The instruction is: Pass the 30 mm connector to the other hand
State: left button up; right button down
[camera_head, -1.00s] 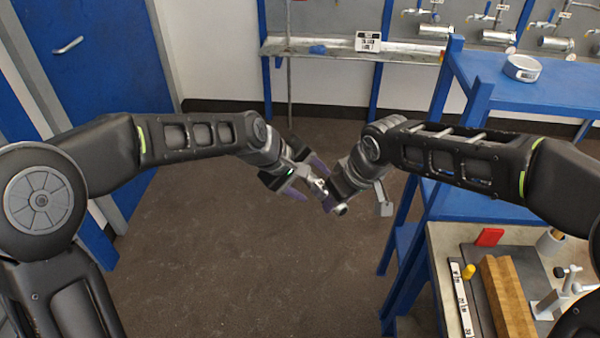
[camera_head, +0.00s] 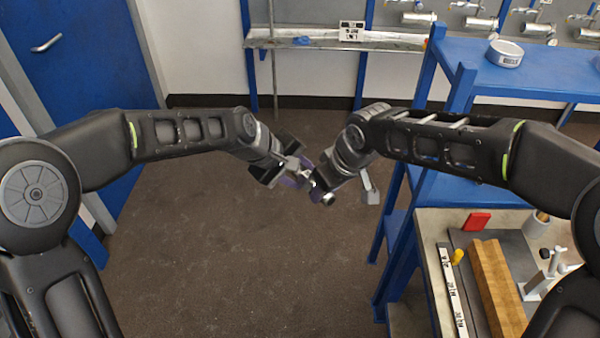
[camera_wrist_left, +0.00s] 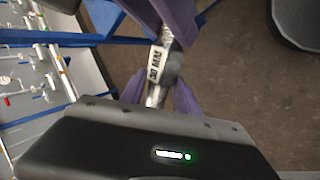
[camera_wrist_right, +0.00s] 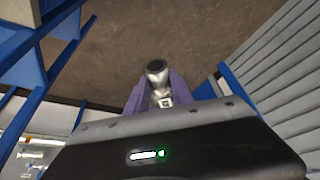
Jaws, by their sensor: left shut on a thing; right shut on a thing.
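The connector is a short silver metal tube with a flared end. It shows in the head view (camera_head: 327,198) between my two grippers, above open floor. My left gripper (camera_head: 300,178) and my right gripper (camera_head: 318,188) are both shut on it, with purple fingers meeting at an angle. In the left wrist view the connector (camera_wrist_left: 153,95) lies between the purple fingers, with a black-and-white label on it; the right gripper's fingers (camera_wrist_left: 180,20) grip it higher up. In the right wrist view the connector (camera_wrist_right: 157,76) stands out past the fingers, its dark round end uppermost.
A bench at lower right holds a wooden block (camera_head: 497,285), a red piece (camera_head: 477,221) and a white scale strip (camera_head: 452,290). A blue shelf unit (camera_head: 465,75) with a round white item (camera_head: 504,54) stands behind my right arm. The floor below the hands is clear.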

pick_arm(q)
grip_shut()
pick_arm(e)
jog(key=shift+w, duration=0.1)
jog(key=c, duration=1)
grip_release()
jog(key=shift+c, duration=0.2)
jog(key=v, duration=1.2)
